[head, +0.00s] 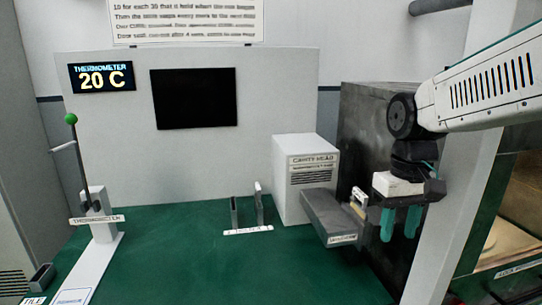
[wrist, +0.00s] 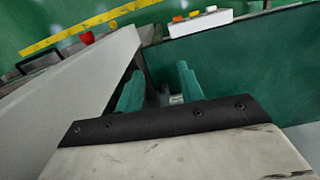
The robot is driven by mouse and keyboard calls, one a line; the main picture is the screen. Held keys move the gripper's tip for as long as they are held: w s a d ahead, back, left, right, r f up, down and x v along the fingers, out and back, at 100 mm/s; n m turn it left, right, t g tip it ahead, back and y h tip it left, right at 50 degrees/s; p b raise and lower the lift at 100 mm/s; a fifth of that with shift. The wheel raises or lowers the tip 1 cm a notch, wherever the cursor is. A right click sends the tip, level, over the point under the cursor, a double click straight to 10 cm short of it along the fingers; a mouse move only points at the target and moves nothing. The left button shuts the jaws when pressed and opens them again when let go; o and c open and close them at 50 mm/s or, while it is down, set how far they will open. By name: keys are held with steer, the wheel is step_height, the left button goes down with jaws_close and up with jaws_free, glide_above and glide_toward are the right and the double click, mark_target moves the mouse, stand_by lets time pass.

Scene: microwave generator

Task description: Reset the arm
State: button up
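My gripper (head: 399,232) hangs at the right of the head view, its two teal fingers pointing down with a gap between them. It is open, and I see nothing held. It is in front of the dark cabinet (head: 362,125) and to the right of the grey block (head: 330,214) on the cavity head unit. In the wrist view my gripper (wrist: 161,78) shows both fingers apart, partly hidden behind the black mount edge. My white arm comes in from the right of the head view.
The white cavity head box (head: 304,174) stands left of my gripper. A thermometer stand (head: 97,203) with a green-tipped rod is far left. A white post (head: 447,190) and an open chamber (head: 515,210) lie right. The green tabletop (head: 190,255) is mostly clear.

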steer(key=s+d+f+m+t, duration=0.1)
steer(key=s+d+t, duration=0.1)
steer(key=s, duration=1.5)
steer(key=shift+s+d+m, duration=0.3)
steer(key=shift+s+f, duration=0.1)
